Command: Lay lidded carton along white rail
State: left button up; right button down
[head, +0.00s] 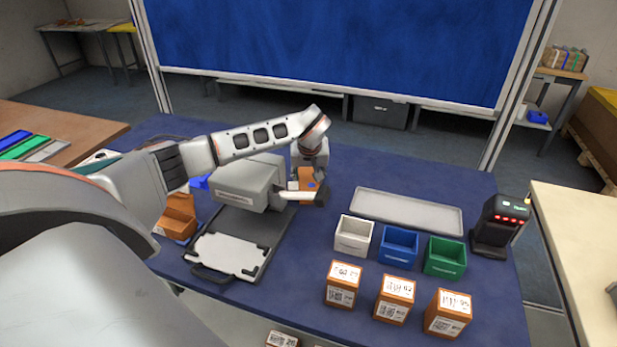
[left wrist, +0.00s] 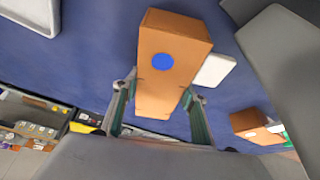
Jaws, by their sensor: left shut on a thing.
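My left gripper (head: 311,165) is shut on an orange-brown carton (head: 306,178) with a blue dot, beside the grey machine. In the left wrist view the carton (left wrist: 175,60) sits between the fingers (left wrist: 160,103), its blue dot facing the camera. A white bar (head: 297,196) with a dark end juts from the machine, just in front of the carton. A white piece (left wrist: 214,71) beside the carton in the left wrist view may be this bar. I cannot tell whether they touch. My right gripper is not in view.
The grey machine (head: 247,184) has a white plate (head: 228,255) in front. An orange-brown box (head: 179,217) stands left. A long grey tray (head: 406,211), white (head: 353,237), blue (head: 399,246) and green (head: 444,257) bins, labelled cartons (head: 395,300) and a black scanner (head: 498,226) stand right.

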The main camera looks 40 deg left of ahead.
pick_arm(q)
jog(key=shift+r, duration=0.1)
jog(key=o, duration=1.1)
